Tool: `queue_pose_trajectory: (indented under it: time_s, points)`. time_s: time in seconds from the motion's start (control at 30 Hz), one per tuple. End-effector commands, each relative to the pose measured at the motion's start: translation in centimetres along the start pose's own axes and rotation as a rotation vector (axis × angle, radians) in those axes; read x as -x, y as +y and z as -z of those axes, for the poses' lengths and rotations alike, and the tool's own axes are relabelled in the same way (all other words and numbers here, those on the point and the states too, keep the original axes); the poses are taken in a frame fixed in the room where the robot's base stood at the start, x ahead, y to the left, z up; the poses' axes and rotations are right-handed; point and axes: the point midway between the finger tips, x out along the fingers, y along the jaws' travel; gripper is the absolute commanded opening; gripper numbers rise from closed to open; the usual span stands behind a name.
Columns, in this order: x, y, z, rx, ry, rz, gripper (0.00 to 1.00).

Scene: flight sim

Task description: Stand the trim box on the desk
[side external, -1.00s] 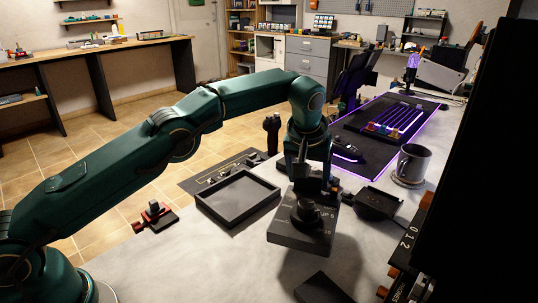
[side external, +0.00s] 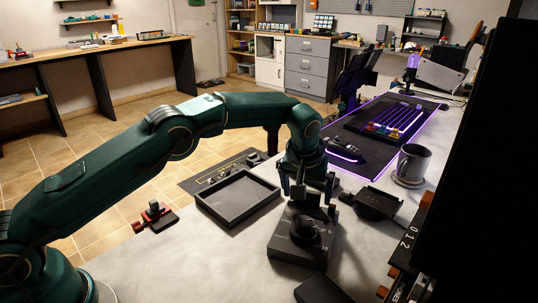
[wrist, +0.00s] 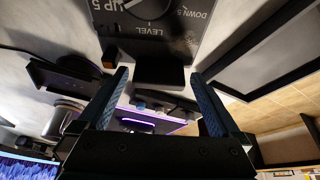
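The trim box (side external: 286,250) is a dark box with a round knob on its marked face. In the side view it rests on the pale desk (side external: 215,260), marked face and knob up. In the wrist view its face (wrist: 175,42) shows "UP 5", "LEVEL" and "DOWN 5", with a dark block at its near edge. My gripper (side external: 315,200) is just above the box's far end. In the wrist view, my gripper's two blue-padded fingers (wrist: 160,100) are wide apart, with clear gaps beside the block. Nothing is held between them.
An empty black tray (side external: 238,218) lies left of the box. A dark holder (side external: 375,205) and a grey mug (side external: 413,162) stand to the right. A dark flat item (side external: 318,289) lies close in front. A lit keyboard mat (side external: 375,150) is behind. Bare desk shows at the front left.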

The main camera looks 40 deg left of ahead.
Motion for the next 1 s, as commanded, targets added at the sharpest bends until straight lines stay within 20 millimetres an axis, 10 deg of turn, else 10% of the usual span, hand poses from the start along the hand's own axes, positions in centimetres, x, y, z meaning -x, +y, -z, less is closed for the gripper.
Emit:
queue_pose_trajectory:
  time_s: [0.33,1.0]
  points:
    - [1.3,0.1,0.2,0.0,0.002,-0.002,1.0]
    - [12.2,0.0,0.2,0.0,0.0,0.0,1.0]
